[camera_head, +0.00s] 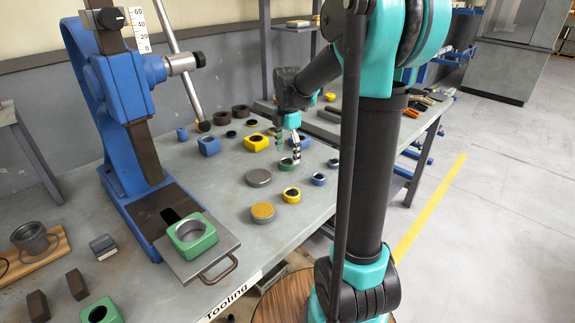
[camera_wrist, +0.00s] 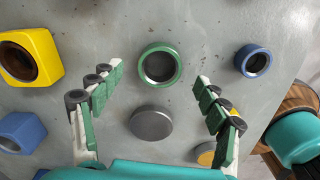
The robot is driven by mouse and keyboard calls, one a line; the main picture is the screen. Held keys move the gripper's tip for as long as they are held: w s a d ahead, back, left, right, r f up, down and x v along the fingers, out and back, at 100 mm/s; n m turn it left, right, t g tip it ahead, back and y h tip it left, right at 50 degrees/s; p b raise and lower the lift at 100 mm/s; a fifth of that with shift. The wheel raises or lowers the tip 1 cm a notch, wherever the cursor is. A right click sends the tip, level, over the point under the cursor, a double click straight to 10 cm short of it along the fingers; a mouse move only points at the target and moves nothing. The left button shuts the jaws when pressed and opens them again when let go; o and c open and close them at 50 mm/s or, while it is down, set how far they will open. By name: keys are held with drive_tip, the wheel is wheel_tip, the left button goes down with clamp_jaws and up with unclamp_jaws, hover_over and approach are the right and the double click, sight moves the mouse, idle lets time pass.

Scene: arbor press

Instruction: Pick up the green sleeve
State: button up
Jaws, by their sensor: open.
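The green sleeve (camera_wrist: 160,81) is a short green ring with a dark bore, lying on the grey table. In the wrist view it sits just beyond and between my open fingertips, not touching either. In the head view the green sleeve (camera_head: 287,164) shows just below my gripper's fingertips (camera_head: 288,150), partly hidden by them. My gripper (camera_wrist: 159,84) is open and empty, with green pads on both fingers. A grey disc (camera_wrist: 151,123) lies close to the sleeve, between the fingers in the wrist view.
A blue ring (camera_wrist: 253,60) lies right of the sleeve, a yellow block (camera_wrist: 30,57) to its left. The blue arbor press (camera_head: 122,95) stands at left, with a green block (camera_head: 192,236) on its front plate. Several rings and discs lie around on the table.

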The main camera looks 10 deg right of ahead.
sight(287, 159)
drive_tip(key=shift+f, duration=1.6)
drive_tip(key=c, duration=1.5)
